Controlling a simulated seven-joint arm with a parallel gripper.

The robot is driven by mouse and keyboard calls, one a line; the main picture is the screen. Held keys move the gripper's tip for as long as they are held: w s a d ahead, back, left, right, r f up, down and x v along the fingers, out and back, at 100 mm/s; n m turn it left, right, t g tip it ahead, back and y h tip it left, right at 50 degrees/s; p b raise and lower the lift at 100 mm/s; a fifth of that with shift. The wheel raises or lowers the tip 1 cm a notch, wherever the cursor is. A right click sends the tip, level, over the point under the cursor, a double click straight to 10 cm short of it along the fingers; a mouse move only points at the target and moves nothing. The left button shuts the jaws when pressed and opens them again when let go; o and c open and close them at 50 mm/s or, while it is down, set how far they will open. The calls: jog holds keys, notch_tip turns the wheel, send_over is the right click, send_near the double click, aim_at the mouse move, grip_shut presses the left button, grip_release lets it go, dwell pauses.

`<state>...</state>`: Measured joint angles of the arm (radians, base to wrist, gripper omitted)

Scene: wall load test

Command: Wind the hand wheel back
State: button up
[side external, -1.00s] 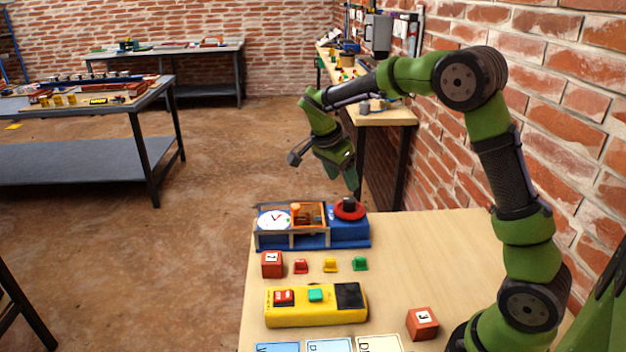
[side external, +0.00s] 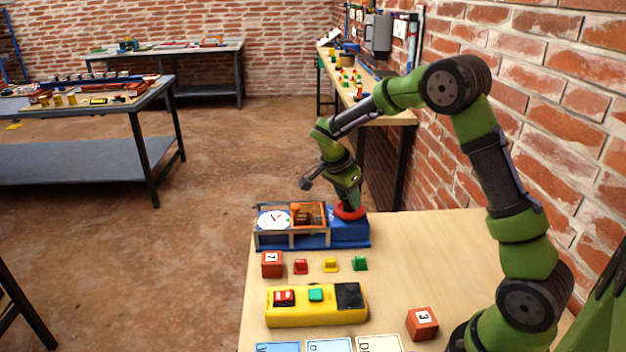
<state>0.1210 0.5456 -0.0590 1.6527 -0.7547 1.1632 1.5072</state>
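The hand wheel (side external: 351,213) is red and sits on top of the right end of a blue test rig (side external: 348,233). The rig has a white dial (side external: 274,219) with a needle at its left and an open wooden-looking bay (side external: 308,215) in the middle. My gripper (side external: 349,205) points down right at the wheel, and its fingertips overlap the wheel's black centre knob, which is hidden. I cannot tell whether the fingers are closed on it.
In front of the rig stand a red numbered cube (side external: 271,264) and small red, yellow and green pieces (side external: 330,265). A yellow control box (side external: 317,305) lies nearer. Another red cube (side external: 422,323) and cards (side external: 330,345) are near the front. The table's right part is clear; a brick wall (side external: 560,120) stands close at right.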

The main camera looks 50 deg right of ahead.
jog(key=c, duration=0.4)
jog(key=shift+n, duration=0.3)
